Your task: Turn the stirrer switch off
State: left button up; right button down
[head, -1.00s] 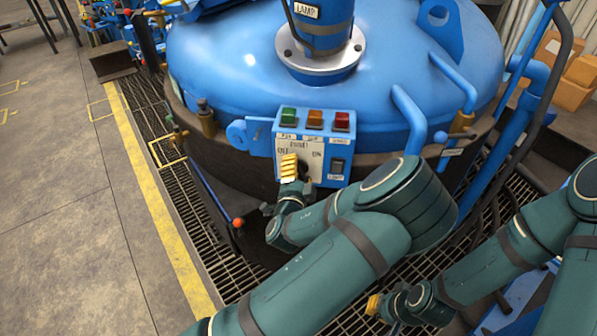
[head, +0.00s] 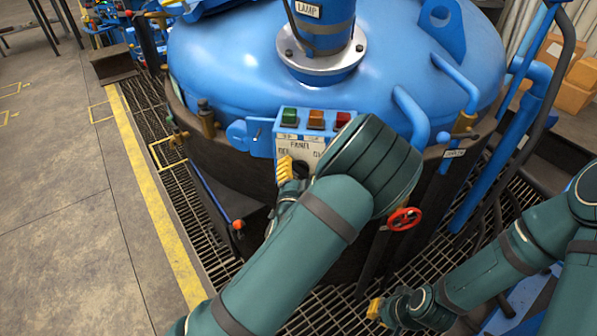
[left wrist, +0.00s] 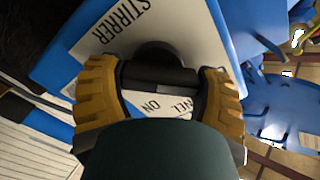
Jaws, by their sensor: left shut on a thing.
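The blue control panel (head: 267,134) stands on the furnace's side, with green, orange and red buttons along its top. Its white face carries OFF and ON marks; the wrist view shows the STIRRER label (left wrist: 123,25). The black stirrer switch knob (left wrist: 158,55) sits between the yellow fingers of my left gripper (left wrist: 160,80), which is shut on it. In the head view my left gripper (head: 287,170) is at the panel's lower left, and my arm hides the panel's lower right. My right gripper (head: 376,308) hangs low, away from the panel; its jaw opening is unclear.
The large blue furnace lid (head: 220,70) rises behind the panel. A red handwheel (head: 404,219) is right of my left arm. Blue pipes (head: 535,85) stand at the right. Floor grating (head: 205,225) and open concrete floor (head: 70,200) lie left.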

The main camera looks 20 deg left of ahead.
pick_arm(q)
jog(key=shift+f, duration=0.1)
jog(key=o, duration=1.1)
jog(key=shift+o, duration=0.2)
jog(key=s+d, duration=0.1)
jog(key=s, duration=0.6)
jog(key=shift+s, duration=0.3)
